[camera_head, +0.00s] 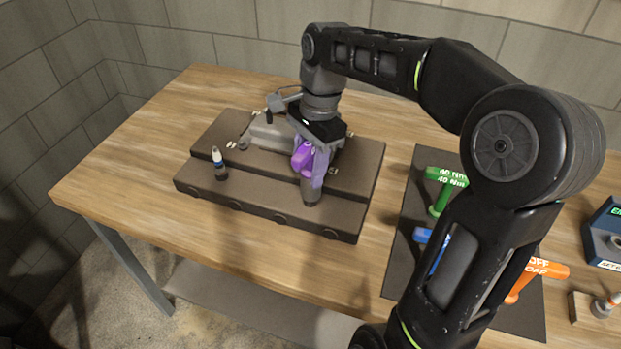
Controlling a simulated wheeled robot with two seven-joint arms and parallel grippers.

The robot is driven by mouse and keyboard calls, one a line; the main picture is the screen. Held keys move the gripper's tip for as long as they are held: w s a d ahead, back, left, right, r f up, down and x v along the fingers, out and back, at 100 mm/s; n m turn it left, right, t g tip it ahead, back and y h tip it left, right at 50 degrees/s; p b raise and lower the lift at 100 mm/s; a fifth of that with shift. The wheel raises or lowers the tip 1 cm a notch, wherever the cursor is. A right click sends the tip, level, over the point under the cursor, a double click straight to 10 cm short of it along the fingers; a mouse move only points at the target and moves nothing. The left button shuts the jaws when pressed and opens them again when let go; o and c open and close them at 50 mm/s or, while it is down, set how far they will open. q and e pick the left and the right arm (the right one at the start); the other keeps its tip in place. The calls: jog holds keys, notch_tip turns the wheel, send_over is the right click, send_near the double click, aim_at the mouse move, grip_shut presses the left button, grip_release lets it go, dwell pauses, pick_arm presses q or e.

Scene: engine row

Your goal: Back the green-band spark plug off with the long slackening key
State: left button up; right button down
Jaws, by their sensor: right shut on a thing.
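My right gripper (309,160) is shut on a purple key (303,156) over the front right part of the dark engine block (270,214). The key's dark socket end (311,190) points down at the block's front row. I cannot tell whether it sits around a plug, and any label on it is hidden. No green band shows. A blue-band spark plug (218,160) stands upright at the front left of the block. An orange key (538,271) marked "OFF" lies at the right, partly behind my arm. My left gripper is not in view.
A green key (445,186) marked "40 Nm" and a blue key (437,245) are on the dark mat (402,235). At the right edge are a blue box (603,236) and a wooden block (583,311) with an orange-band plug. The table's left side is clear.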

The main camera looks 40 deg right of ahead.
jog(key=n, duration=0.1)
jog(key=n+p, duration=0.1)
jog(key=n, duration=0.1)
jog(key=shift+r+n+g, duration=0.3)
jog(key=shift+s+f+n, duration=0.1)
jog(key=shift+f+n, duration=0.1)
jog(key=shift+n, duration=0.8)
jog(key=m, duration=0.3)
jog(key=m+t, duration=0.1)
jog(key=m, duration=0.4)
jog(key=shift+m, duration=0.3)
jog(key=m, duration=0.4)
jog(key=shift+w+m+t, duration=0.25)
jog(key=shift+m+t, duration=0.15)
jog(key=m, duration=0.3)
jog(key=shift+w+r+m+h+b, duration=0.1)
jog(key=shift+m+h+b, duration=0.3)
